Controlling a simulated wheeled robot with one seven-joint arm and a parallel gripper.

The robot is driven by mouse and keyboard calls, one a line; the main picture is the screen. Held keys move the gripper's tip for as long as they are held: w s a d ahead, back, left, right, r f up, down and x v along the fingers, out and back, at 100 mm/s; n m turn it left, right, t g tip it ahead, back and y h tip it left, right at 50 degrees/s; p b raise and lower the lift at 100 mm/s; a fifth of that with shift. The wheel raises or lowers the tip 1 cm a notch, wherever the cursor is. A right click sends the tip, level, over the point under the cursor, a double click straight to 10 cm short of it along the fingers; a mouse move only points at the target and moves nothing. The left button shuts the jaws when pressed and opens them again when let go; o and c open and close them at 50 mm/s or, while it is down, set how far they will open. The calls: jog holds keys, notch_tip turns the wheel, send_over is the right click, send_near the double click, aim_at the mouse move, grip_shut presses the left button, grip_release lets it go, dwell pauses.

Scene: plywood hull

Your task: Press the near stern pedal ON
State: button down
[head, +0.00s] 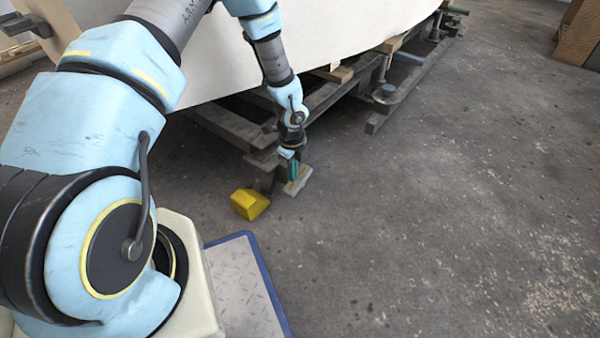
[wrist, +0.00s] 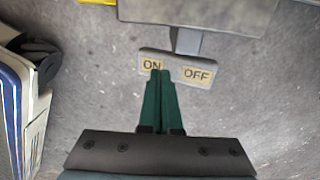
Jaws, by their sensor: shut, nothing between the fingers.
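The pedal (wrist: 177,66) is a grey rocker plate with a yellow ON label at its left end and a yellow OFF label at its right end in the wrist view. It also shows low beside the hull frame in the head view (head: 300,181). My gripper (wrist: 160,72) is shut and empty, its green fingers together. The fingertips overlap the right part of the ON label in the wrist view; whether they touch it I cannot tell. In the head view my gripper (head: 293,172) points down at the pedal and hides part of it.
A yellow block (head: 250,204) sits on the floor just left of the pedal. The pale hull (head: 270,45) rests on dark beams (head: 330,96) behind. A blue-edged plate (head: 245,285) lies in front. The concrete floor to the right is clear.

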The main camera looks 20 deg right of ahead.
aim_at(293, 184)
notch_tip(293, 184, up, 5)
jog(key=p, duration=0.4)
jog(key=shift+r+p, duration=0.2)
jog(key=shift+p, duration=0.1)
